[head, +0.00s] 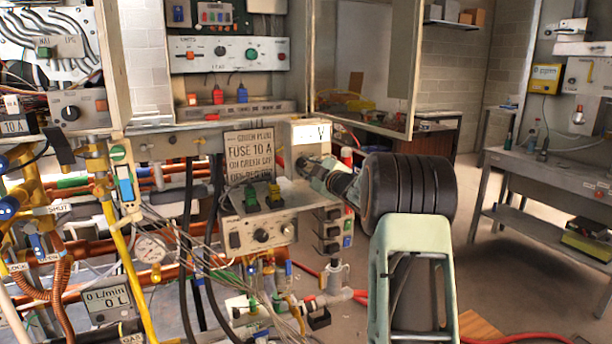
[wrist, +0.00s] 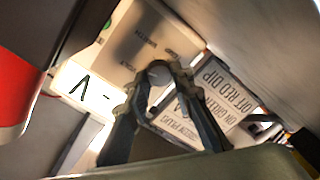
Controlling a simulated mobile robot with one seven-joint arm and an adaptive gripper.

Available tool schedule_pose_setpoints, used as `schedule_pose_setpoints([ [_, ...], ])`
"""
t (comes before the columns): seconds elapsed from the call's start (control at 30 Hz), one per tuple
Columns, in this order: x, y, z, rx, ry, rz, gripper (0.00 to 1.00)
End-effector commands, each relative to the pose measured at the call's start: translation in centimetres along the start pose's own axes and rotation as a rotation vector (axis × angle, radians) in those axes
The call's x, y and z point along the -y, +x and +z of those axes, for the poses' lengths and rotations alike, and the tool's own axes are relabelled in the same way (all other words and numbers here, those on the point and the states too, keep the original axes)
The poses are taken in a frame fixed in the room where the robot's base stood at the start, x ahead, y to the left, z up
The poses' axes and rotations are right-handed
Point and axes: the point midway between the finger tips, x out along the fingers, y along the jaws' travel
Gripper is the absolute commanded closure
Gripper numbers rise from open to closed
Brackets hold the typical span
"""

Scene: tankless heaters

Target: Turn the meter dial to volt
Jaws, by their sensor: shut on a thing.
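The meter (head: 308,129) is a pale box on the front of the panel, and its small white display shows a dash and a "V". In the wrist view the meter face (wrist: 132,48) appears turned over, with small printed labels, one reading like "VOLT", and the lit display (wrist: 84,92). My gripper (head: 308,165) reaches the lower part of the meter from the right. In the wrist view my gripper (wrist: 158,76) has its fingertips closed around the round grey dial (wrist: 158,69). The fingers partly cover the dial, so its pointer cannot be made out.
Pipes, hoses and thin wires crowd the lower left. Open floor (head: 500,280) lies to the right.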

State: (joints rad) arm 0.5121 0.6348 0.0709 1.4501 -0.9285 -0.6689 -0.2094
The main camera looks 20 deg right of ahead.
Motion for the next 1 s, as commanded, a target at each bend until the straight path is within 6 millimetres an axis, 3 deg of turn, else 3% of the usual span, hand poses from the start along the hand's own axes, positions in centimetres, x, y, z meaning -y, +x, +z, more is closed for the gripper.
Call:
schedule_pose_setpoints([
  [0.33,0.08,0.00,0.00,0.007,-0.142,0.000,1.00],
  [0.87,-0.03,-0.01,-0.03,0.009,-0.166,0.000,1.00],
  [0.9,-0.03,-0.01,-0.02,0.009,-0.166,0.000,0.78],
  [1.0,-0.02,-0.01,-0.03,0.009,-0.166,0.000,0.67],
])
